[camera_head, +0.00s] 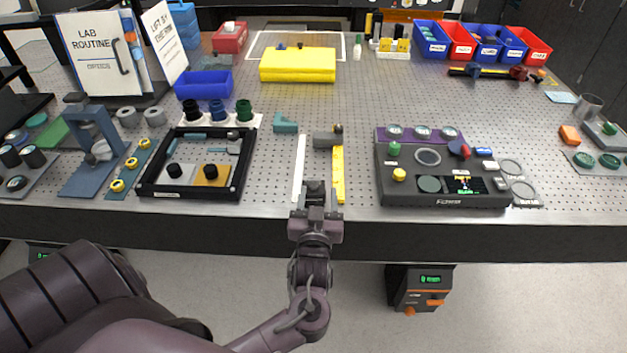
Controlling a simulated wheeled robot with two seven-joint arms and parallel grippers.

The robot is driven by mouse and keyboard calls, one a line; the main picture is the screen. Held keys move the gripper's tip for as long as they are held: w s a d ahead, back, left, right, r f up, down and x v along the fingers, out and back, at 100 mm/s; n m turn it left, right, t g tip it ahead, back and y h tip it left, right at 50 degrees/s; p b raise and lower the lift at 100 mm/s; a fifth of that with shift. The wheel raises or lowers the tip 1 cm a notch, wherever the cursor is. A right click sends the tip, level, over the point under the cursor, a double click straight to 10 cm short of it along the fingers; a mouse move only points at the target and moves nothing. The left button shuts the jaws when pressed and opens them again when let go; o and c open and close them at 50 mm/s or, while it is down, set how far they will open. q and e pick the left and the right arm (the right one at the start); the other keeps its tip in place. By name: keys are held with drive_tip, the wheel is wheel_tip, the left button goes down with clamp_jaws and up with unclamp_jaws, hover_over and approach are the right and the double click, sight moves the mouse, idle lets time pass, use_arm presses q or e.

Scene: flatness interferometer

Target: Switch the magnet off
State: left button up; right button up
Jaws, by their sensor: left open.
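A small grey block (324,140) with a dark knob (338,129) at its right end sits on the perforated table, beyond my gripper; it looks like the magnet base, but its switch setting is too small to read. My left gripper (316,190) is open and empty at the table's front edge, on the near side of the block and apart from it. A white strip (299,165) lies left of the gripper and a yellow strip (339,172) lies right of it. My right gripper is not in view.
A dark control console (440,198) stands to the right. A black-framed tray (240,180) with small parts lies to the left. A teal block (285,124) is left of the grey block. A yellow case (298,66) stands farther back, with free table before it.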

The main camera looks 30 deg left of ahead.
sight(313, 181)
use_arm(q)
drive_tip(key=shift+s+a+f+y, duration=0.2)
drive_tip(key=shift+s+a+y, duration=0.15)
drive_tip(key=shift+a, duration=0.2)
drive_tip(key=shift+w+a+r+n+g, duration=0.1)
drive_tip(key=shift+w+a+n+g, duration=0.15)
drive_tip(key=shift+w+n+g, duration=0.05)
drive_tip(key=p+x, duration=0.1)
drive_tip(key=x, duration=0.4)
drive_tip(key=shift+w+p, duration=0.2)
drive_tip(key=shift+p, duration=0.2)
drive_tip(key=shift+x, duration=0.75)
drive_tip(key=c, duration=1)
drive_tip(key=shift+n+g+y, duration=0.3)
drive_tip(key=shift+n+y, duration=0.1)
drive_tip(key=shift+y, duration=0.15)
